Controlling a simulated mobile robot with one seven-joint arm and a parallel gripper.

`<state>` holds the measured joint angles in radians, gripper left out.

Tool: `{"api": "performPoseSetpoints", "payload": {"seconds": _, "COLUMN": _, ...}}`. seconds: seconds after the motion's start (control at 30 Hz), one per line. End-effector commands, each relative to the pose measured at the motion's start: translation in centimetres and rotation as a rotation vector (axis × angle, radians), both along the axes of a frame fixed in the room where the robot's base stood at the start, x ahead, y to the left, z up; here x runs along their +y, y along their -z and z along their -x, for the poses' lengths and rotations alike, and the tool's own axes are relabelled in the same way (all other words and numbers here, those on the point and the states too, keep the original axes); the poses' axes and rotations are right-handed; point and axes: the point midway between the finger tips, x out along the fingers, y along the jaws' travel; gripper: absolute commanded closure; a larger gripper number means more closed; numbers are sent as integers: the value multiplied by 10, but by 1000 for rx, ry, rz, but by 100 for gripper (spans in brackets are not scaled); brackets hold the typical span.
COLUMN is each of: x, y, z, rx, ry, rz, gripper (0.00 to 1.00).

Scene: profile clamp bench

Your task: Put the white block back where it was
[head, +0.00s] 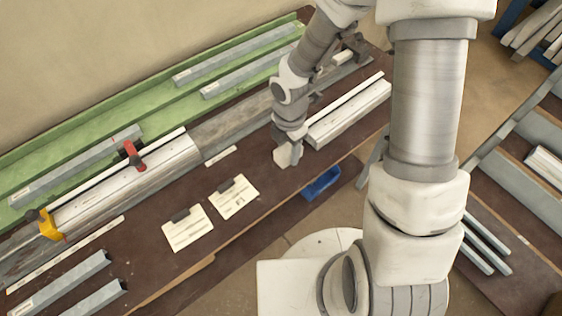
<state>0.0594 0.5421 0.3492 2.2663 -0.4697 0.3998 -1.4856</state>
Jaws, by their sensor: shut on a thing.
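My gripper (289,141) hangs over the dark bench, between the paper sheets and a pale profile. It is shut on a small whitish block (287,156), which I take to be the white block. The block looks tilted and held above the bench top. My fingers are small and partly hidden, so the exact grip is unclear. Another small pale block (343,57) lies at the far end of the bench, beside dark hardware that my arm partly covers.
A red clamp (134,155) and a yellow clamp (47,224) sit on the long rail at left. Two clipped sheets (187,229) lie mid-bench. A pale profile (349,115) lies right of my gripper. A blue tray (321,184) is at the front edge. Grey profiles lie in green channels behind.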

Motion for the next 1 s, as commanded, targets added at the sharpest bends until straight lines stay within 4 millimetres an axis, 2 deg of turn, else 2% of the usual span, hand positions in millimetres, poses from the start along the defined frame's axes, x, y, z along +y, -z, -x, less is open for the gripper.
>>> {"api": "performPoseSetpoints", "payload": {"seconds": 0.1, "x": 13, "y": 8, "z": -1, "rx": 1, "ry": -3, "rz": 1, "gripper": 100}}
{"api": "performPoseSetpoints", "payload": {"seconds": 0.2, "x": 18, "y": 11, "z": -2, "rx": 1, "ry": 0, "rz": 1, "gripper": 100}}
{"api": "performPoseSetpoints", "payload": {"seconds": 0.33, "x": 19, "y": 19, "z": -2, "rx": 1, "ry": 1, "rz": 1, "gripper": 100}}
{"api": "performPoseSetpoints", "payload": {"seconds": 0.57, "x": 19, "y": 50, "z": -2, "rx": 1, "ry": 0, "rz": 0, "gripper": 100}}
{"api": "performPoseSetpoints", "payload": {"seconds": 0.93, "x": 18, "y": 55, "z": -2, "rx": 0, "ry": 1, "rz": 0, "gripper": 100}}
{"api": "performPoseSetpoints", "payload": {"seconds": 0.97, "x": 18, "y": 55, "z": -2, "rx": 0, "ry": 1, "rz": 0, "gripper": 49}}
{"api": "performPoseSetpoints", "payload": {"seconds": 1.0, "x": 18, "y": 54, "z": -2, "rx": 0, "ry": 1, "rz": 0, "gripper": 41}}
